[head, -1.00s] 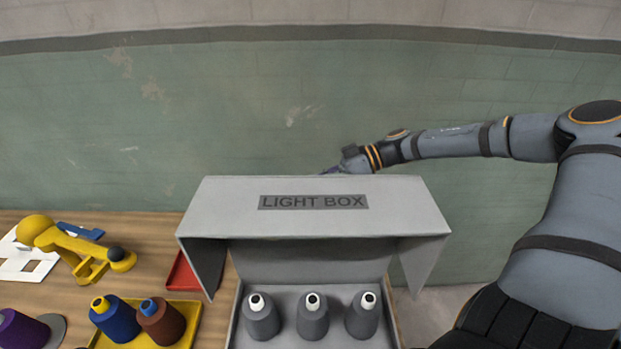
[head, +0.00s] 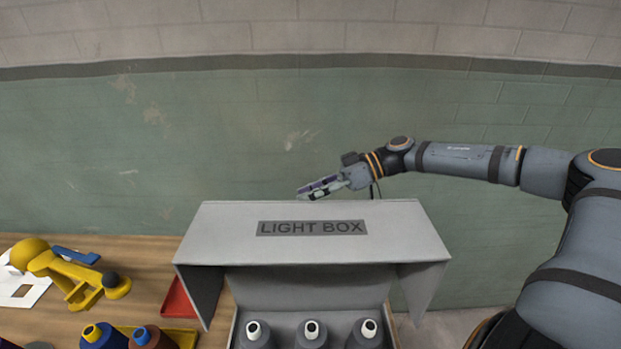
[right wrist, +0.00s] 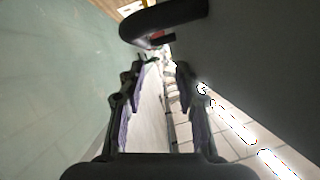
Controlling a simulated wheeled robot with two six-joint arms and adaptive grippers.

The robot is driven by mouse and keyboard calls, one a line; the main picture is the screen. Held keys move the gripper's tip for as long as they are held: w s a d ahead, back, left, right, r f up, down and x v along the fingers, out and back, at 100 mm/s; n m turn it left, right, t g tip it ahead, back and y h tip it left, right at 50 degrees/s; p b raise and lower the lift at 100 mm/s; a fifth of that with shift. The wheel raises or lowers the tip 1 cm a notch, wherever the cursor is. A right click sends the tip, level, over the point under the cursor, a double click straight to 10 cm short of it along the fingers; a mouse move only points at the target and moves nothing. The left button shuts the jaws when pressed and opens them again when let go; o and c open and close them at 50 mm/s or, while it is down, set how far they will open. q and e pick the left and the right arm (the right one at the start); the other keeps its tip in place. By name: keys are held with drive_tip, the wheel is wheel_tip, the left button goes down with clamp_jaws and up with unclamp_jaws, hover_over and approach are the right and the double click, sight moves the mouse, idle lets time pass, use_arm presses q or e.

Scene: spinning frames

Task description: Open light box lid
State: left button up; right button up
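The grey light box (head: 232,330) stands at the front of the table. Its lid (head: 310,250), labelled LIGHT BOX, is raised over the box, and its side flaps hang down. Several grey thread cones (head: 312,335) with white tops show inside under it. My right gripper (head: 305,192) is just above and behind the lid's far top edge, pointing left. No contact with the lid shows. In the right wrist view its two fingers (right wrist: 160,75) are apart with nothing held between them. My left gripper is not in view.
At left on the wooden table (head: 145,265) are a yellow tool (head: 65,270), a red tray (head: 178,300), and blue (head: 100,336) and brown (head: 150,338) cones on a yellow tray. A green wall (head: 130,150) stands behind. Free air lies above the lid.

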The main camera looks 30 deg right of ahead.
wheel_tip(320, 180, up, 6)
drive_tip(key=shift+f, duration=0.15)
idle(0.5)
